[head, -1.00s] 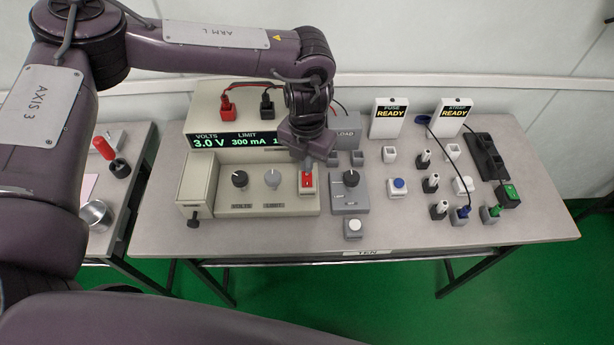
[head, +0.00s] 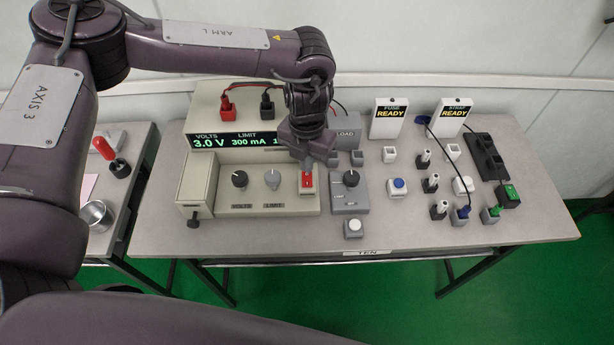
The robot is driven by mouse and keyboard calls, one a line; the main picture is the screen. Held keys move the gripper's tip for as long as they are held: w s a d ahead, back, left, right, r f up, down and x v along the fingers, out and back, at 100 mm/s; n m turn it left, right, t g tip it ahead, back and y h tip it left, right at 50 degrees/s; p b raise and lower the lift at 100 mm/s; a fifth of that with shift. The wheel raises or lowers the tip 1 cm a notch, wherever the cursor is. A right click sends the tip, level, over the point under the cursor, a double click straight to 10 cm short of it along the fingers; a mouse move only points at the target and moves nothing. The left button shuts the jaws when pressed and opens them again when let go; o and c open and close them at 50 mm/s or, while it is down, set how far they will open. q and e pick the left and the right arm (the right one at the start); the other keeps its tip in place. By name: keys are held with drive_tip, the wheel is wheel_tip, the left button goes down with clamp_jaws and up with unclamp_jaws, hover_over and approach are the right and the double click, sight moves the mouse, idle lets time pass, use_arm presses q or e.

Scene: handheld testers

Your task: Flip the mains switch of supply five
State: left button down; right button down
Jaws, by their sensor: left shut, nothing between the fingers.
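The power supply (head: 200,105) is a beige box at the back of the table, with a lit display (head: 230,141) reading 3.0 V and 300 mA. On its sloping front panel sits a red rocker switch (head: 307,181) in a pale housing, right of a black VOLTS knob (head: 239,179) and a grey LIMIT knob (head: 272,179). My left gripper (head: 308,165) is shut and empty, pointing down at the upper end of the red switch; contact cannot be told. It hides part of the display. The table's front label (head: 367,252) appears to read TEN. My right gripper is not in view.
Farther right are small buttons and plugs, FUSE (head: 390,119) and STRAP (head: 454,116) READY signs, and a black socket strip (head: 487,157). The table's front strip is mostly clear.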

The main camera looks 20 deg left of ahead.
use_arm(q)
drive_tip(key=shift+f+b, duration=0.6)
drive_tip(key=shift+f, duration=0.3)
idle(0.7)
drive_tip(key=shift+r, duration=0.15)
wheel_tip(320, 180, up, 7)
drive_tip(key=p, duration=0.5)
drive_tip(key=shift+p, duration=0.4)
